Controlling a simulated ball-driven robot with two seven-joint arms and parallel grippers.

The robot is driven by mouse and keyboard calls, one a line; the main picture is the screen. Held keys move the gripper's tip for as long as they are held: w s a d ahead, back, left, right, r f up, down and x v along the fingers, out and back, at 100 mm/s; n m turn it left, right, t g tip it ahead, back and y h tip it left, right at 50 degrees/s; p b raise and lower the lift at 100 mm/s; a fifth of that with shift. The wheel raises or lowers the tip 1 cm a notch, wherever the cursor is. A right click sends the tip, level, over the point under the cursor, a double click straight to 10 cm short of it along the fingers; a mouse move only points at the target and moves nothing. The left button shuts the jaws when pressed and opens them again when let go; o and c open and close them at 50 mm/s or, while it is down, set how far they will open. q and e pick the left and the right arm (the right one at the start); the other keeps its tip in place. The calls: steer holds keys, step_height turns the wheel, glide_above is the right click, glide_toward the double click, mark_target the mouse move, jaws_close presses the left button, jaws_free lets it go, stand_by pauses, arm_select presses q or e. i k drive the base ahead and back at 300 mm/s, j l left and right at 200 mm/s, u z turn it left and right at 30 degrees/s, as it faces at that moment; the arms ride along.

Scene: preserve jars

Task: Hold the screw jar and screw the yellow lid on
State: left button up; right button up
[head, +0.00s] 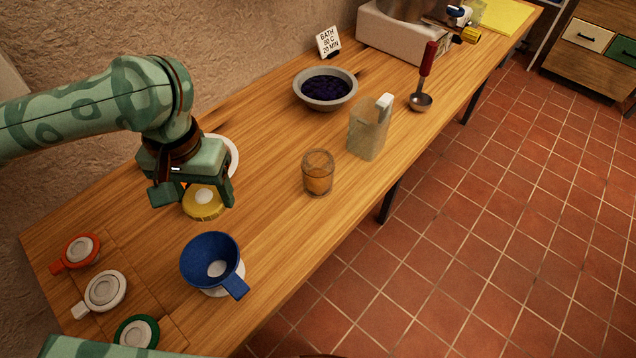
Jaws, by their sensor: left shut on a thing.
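The yellow lid (205,212), with a pale centre, is under and between the fingers of my left gripper (197,194). The left gripper points down and is shut on the yellow lid; whether the lid touches the table is hard to tell. A glass jar (318,177) with orange-brown contents stands upright on the table, to the right of the left gripper and apart from it. No lid shows on it; I take it to be the screw jar. My right gripper is not in view.
A blue funnel (210,261) stands in front of the left gripper. Clip-type lids, red (81,250), white (105,290) and green (137,331), lie at the left. A clear jug (369,130), a grey bowl (326,103) and a ladle (421,101) stand farther back. A white round thing (229,151) is partly behind the gripper.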

mark_target(317, 164)
steer(key=l+u, duration=0.75)
steer(key=l, duration=0.2)
steer(key=l+u, duration=0.4)
steer(key=k+l, duration=0.05)
steer(key=l, duration=0.05)
